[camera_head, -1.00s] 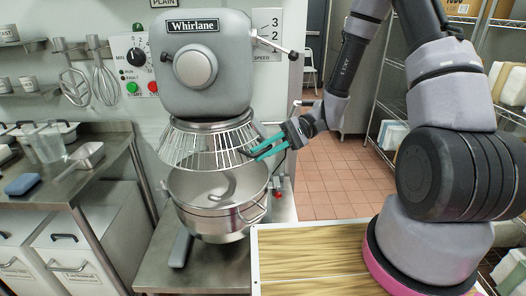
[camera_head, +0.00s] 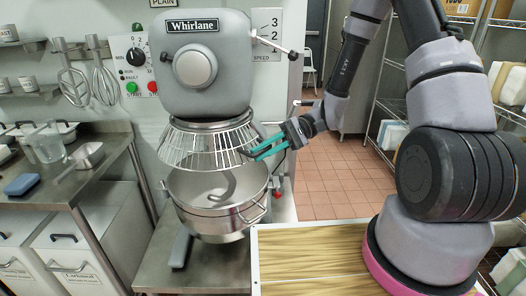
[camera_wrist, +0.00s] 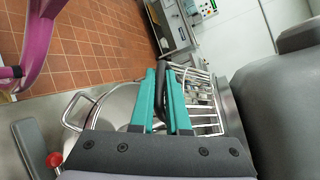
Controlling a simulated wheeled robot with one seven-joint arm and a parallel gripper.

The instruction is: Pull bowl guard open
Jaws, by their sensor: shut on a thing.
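The bowl guard (camera_head: 200,148) is a wire cage ring under the grey mixer head (camera_head: 200,65), above the steel bowl (camera_head: 218,198). In the wrist view the guard's wires (camera_wrist: 203,100) show just right of my fingers. My gripper (camera_head: 252,152), with teal fingers, reaches in from the right to the guard's right edge. It is shut on the guard's dark handle (camera_wrist: 178,72), which shows between the fingertips in the wrist view. The guard sits around the top of the bowl area, with a gap above the bowl rim. A dough hook hangs in the bowl.
A steel table (camera_head: 65,180) with containers stands at the left, with white bins (camera_head: 85,245) below. A wooden-topped surface (camera_head: 320,258) lies in front at the right. A red knob (camera_head: 278,194) sits beside the bowl. Tiled floor (camera_head: 340,170) is open behind my arm.

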